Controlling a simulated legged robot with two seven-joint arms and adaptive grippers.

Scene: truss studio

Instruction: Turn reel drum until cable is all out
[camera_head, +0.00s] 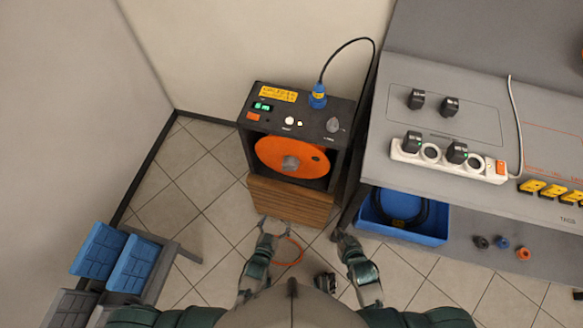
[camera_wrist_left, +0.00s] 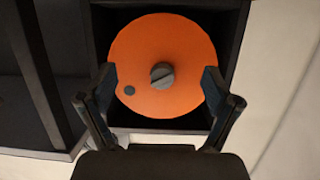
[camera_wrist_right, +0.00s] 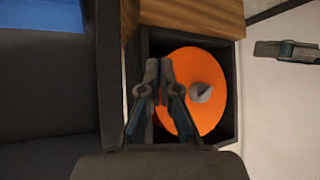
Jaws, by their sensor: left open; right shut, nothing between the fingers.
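The orange reel drum (camera_head: 276,150) sits upright in the black cabinet, with a grey hub (camera_head: 291,163) at its middle. It also shows in the left wrist view (camera_wrist_left: 180,45), with a dark round spot near its lower left edge, and in the right wrist view (camera_wrist_right: 190,65). My left gripper (camera_head: 273,220) is open and empty, in front of and below the drum. My right gripper (camera_head: 338,236) is shut and empty, to the right of the left one. An orange cable loop (camera_head: 290,262) lies low between my arms; its ends are hidden.
The cabinet's control panel (camera_head: 305,112) carries buttons, a knob and a blue plug (camera_head: 318,97) with a black cord. The grey workbench (camera_head: 450,185) at right holds a power strip (camera_head: 445,160). A blue bin (camera_head: 405,230) is beneath it. Blue-seated chairs (camera_head: 130,262) stand at left.

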